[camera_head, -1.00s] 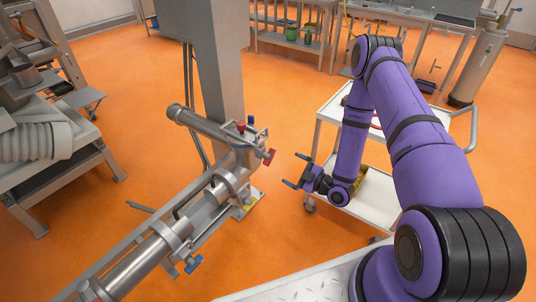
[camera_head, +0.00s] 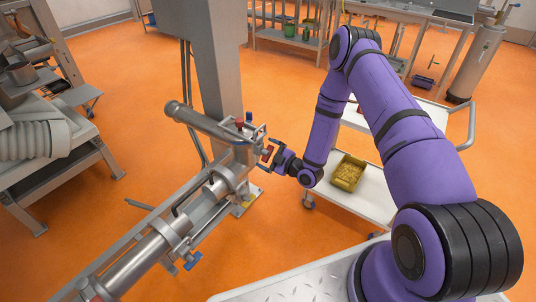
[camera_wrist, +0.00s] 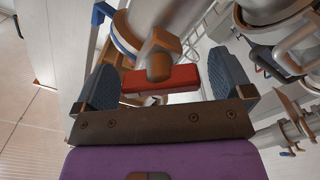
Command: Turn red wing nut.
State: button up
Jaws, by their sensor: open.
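The red wing nut (camera_head: 267,154) sits on the right side of the steel pipe assembly (camera_head: 232,170) in the head view. My gripper (camera_head: 272,153) is open at the wing nut. In the wrist view its two blue-grey fingers (camera_wrist: 170,80) stand on either side of the red bar, with a gap visible on both sides.
Another red knob (camera_head: 239,125) and a blue knob (camera_head: 249,117) stand on top of the assembly. A blue wing nut (camera_head: 193,262) is lower down. A white cart (camera_head: 365,200) with a yellow bin (camera_head: 348,172) stands at the right. Orange floor lies between.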

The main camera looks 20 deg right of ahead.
jog(key=shift+c, duration=0.2)
jog(key=c, duration=0.9)
jog(key=shift+m, duration=0.4)
jog(key=m, duration=0.3)
jog(key=shift+m, duration=2)
jog(key=o, duration=0.9)
